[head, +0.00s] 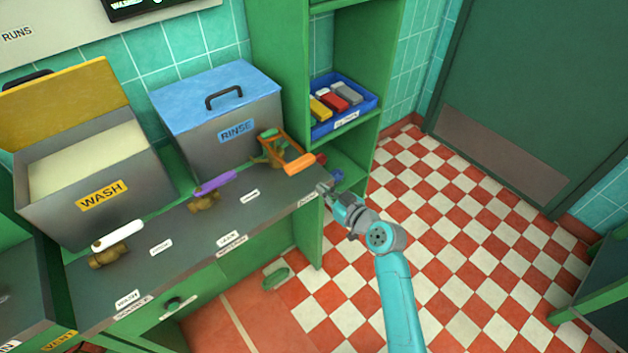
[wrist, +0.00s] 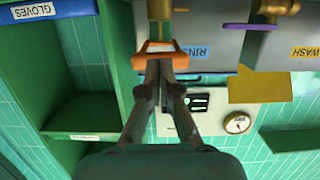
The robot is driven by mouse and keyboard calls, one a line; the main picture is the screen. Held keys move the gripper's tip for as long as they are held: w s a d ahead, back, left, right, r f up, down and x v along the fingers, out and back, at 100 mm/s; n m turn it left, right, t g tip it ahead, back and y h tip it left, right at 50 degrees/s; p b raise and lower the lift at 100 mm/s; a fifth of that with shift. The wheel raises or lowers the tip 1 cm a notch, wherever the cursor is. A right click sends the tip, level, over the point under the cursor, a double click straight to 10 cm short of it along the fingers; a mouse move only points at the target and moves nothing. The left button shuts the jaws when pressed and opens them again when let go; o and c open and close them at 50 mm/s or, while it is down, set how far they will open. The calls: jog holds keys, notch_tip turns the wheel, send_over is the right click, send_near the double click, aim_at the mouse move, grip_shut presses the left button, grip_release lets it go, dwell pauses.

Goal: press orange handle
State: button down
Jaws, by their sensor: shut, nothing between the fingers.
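The orange handle (head: 300,164) is on a brass and green valve (head: 268,150) at the right end of the grey counter, in front of the RINSE bin. It sticks out toward the counter's right front. My gripper (head: 323,188) is just right of and below the handle in the head view, its fingers together and empty. In the wrist view the orange handle (wrist: 140,61) lies straight ahead at the top middle, and the closed fingertips (wrist: 159,62) overlap it. I cannot tell whether they touch it.
A purple-handled valve (head: 212,188) and a white-handled valve (head: 115,240) stand further left on the counter. The WASH bin (head: 90,180) and RINSE bin (head: 222,125) are behind. A green shelf with a blue tray (head: 345,105) rises right of the handle.

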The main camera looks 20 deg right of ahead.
jog(key=shift+s+d+f, duration=0.1)
jog(key=shift+s+d, duration=0.1)
jog(key=shift+s, duration=0.45)
jog(key=shift+s+d+f, duration=0.1)
jog(key=shift+s+d, duration=0.1)
jog(key=shift+s, duration=0.4)
dwell(1.4)
jog(key=s+a+f+m+h, duration=0.15)
jog(key=s+f, duration=0.25)
jog(key=s, duration=0.8)
jog(key=s+a+f+m+h, duration=0.1)
jog(key=s+f+m+h, duration=0.15)
jog(key=s, duration=0.95)
jog(key=a+r+v, duration=0.1)
jog(key=r+v, duration=0.1)
jog(key=v, duration=0.9)
jog(key=w+a+r+v, duration=0.1)
jog(key=r+v, duration=0.2)
jog(key=v, duration=0.9)
jog(key=shift+a+h, duration=0.25)
jog(key=shift+h, duration=0.15)
